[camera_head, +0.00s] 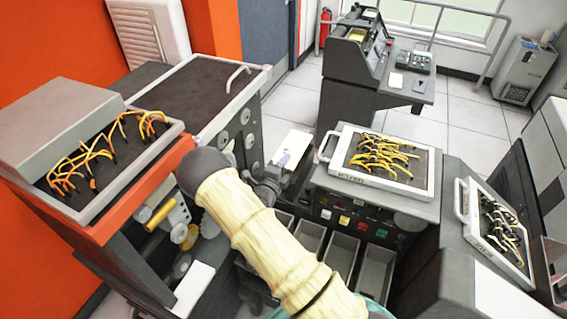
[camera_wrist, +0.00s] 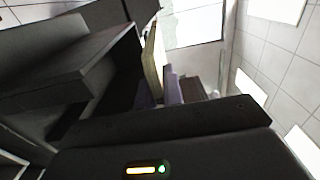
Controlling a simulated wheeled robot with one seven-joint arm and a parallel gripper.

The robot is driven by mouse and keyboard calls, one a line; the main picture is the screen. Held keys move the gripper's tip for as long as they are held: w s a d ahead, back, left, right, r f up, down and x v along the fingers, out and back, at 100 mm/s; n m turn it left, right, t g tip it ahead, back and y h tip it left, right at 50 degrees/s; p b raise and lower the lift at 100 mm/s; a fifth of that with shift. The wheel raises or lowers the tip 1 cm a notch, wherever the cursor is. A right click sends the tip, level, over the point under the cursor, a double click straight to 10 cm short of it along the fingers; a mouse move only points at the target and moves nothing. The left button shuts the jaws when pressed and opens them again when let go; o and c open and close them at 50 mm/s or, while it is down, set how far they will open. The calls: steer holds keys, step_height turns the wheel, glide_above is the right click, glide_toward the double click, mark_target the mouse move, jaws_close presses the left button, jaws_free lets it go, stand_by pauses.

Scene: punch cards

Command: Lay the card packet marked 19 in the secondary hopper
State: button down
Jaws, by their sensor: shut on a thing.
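My cream-sleeved arm reaches up from the bottom of the head view. My gripper (camera_head: 272,182) is beside the middle machine, left of its wiring panel. A pale card packet (camera_head: 294,144) shows just past the fingers, and my gripper is shut on it. No number on it is legible. In the wrist view, the dark gripper body fills the bottom, with its fingers (camera_wrist: 184,90) beyond. A tan-edged upright thing (camera_wrist: 152,62) stands beside the fingers; I cannot tell if it is the packet. I cannot tell which part is the secondary hopper; my arm hides some of the machine's front.
Several grey open pockets (camera_head: 343,254) line the middle machine's front. Its yellow-wired panel (camera_head: 384,161) stands above them. An orange machine with a wired panel (camera_head: 105,160) is at left. A dark-topped cabinet (camera_head: 195,92) stands behind it. A console (camera_head: 355,75) stands farther back on open tiled floor.

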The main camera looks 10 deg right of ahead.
steer(key=shift+f, duration=0.1)
step_height(320, 180, down, 3)
steer(key=shift+s+r+b, duration=0.1)
steer(key=shift+s+b, duration=0.05)
steer(key=shift+b, duration=0.55)
steer(key=shift+a, duration=0.15)
stand_by(0.5)
steer(key=shift+r+p, duration=0.1)
steer(key=shift+p, duration=0.25)
stand_by(0.7)
